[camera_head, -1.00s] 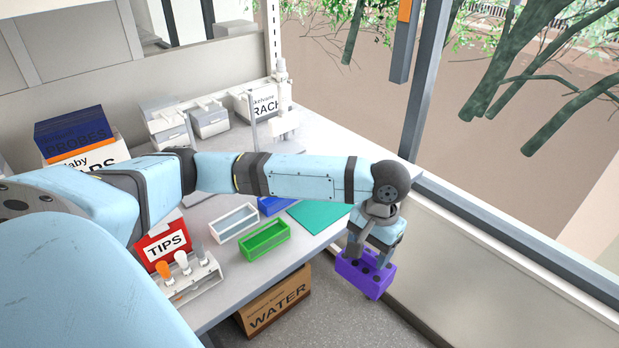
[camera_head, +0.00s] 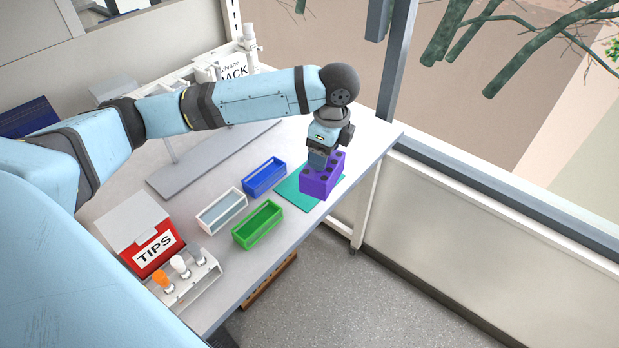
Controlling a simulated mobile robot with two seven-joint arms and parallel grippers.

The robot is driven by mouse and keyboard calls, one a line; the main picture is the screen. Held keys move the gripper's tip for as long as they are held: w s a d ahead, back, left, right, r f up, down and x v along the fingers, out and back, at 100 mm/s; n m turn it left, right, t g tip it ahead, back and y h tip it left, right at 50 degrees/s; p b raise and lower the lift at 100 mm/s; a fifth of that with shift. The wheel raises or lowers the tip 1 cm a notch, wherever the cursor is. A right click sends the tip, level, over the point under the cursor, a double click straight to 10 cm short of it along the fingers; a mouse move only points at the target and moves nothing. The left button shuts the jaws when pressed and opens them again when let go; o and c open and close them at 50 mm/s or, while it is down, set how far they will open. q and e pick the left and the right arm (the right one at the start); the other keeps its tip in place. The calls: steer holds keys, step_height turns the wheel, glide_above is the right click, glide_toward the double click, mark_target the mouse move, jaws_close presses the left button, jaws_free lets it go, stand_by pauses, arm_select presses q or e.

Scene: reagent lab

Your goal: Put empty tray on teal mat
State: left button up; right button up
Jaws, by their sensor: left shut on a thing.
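A purple tray (camera_head: 321,183) with empty dark round holes in its top is in my left gripper (camera_head: 318,164), which is shut on it from above. The tray is upright over the right part of the teal mat (camera_head: 289,191). I cannot tell whether its underside touches the mat. The mat lies flat near the front right edge of the bench, and its left part is bare. My right gripper is not in view.
Blue (camera_head: 265,177), green (camera_head: 258,225) and white (camera_head: 222,211) open bins stand left of the mat. A red TIPS box (camera_head: 150,244) and a rack with several capped tubes (camera_head: 186,279) stand at front left. The bench (camera_head: 357,141) is clear behind the mat.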

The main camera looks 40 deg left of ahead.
arm_select(q)
steer(key=w+a+r+m, duration=0.1)
steer(key=m, duration=0.2)
steer(key=a+r+m+p, duration=0.1)
steer(key=r+m, duration=0.1)
steer(key=m, duration=0.1)
steer(key=w+a+r+m+t, duration=0.1)
steer(key=r+m, duration=0.1)
steer(key=m, duration=0.1)
steer(key=shift+w+a+m+p, duration=0.3)
steer(key=shift+w+p, duration=0.05)
steer(key=w+a+r+m+h+p, duration=0.15)
steer(key=a+r+m, duration=0.25)
steer(key=m, duration=0.6)
steer(key=shift+m+t, duration=0.3)
steer(key=shift+m, duration=0.3)
steer(key=f+p, duration=0.1)
steer(key=f, duration=0.5)
steer(key=f+p, duration=0.1)
steer(key=f, duration=0.5)
steer(key=w+f+p, duration=0.1)
steer(key=f, duration=0.6)
steer(key=shift+f, duration=0.15)
steer(key=o, duration=1.2)
steer(key=shift+c, duration=0.2)
step_height(320, 180, up, 12)
steer(key=s+b, duration=0.1)
steer(key=shift+s, duration=0.25)
